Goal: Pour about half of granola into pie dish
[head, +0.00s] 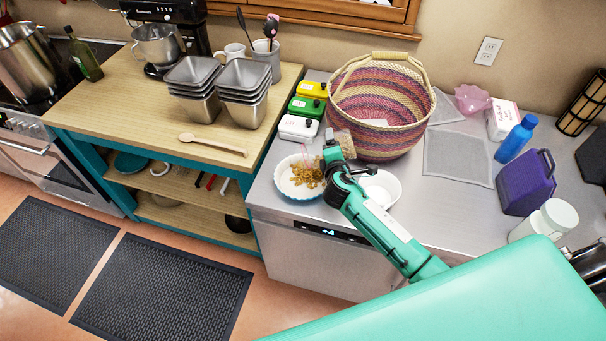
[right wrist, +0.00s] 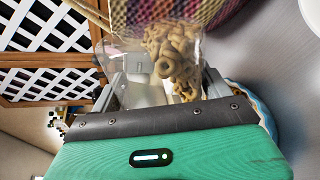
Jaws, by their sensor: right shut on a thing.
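The pie dish (head: 284,188), white inside with a blue fluted rim, sits on the steel counter near its front left. Golden-brown granola (head: 308,176) lies in its right part. My right gripper (head: 336,158) is above the dish's right side, shut on a clear container (head: 345,141). In the right wrist view the container (right wrist: 112,75) is tilted between the fingers, with clumped granola pieces (right wrist: 175,58) inside. A bit of the dish's blue rim (right wrist: 262,112) shows at the right there. The gripper partly hides the container in the head view. My left gripper is not in view.
A striped basket (head: 378,110) is close behind the gripper. Yellow, green and white lidded boxes (head: 298,128) stand behind the dish. A purple jug (head: 526,184) and blue bottle (head: 515,140) are farther right.

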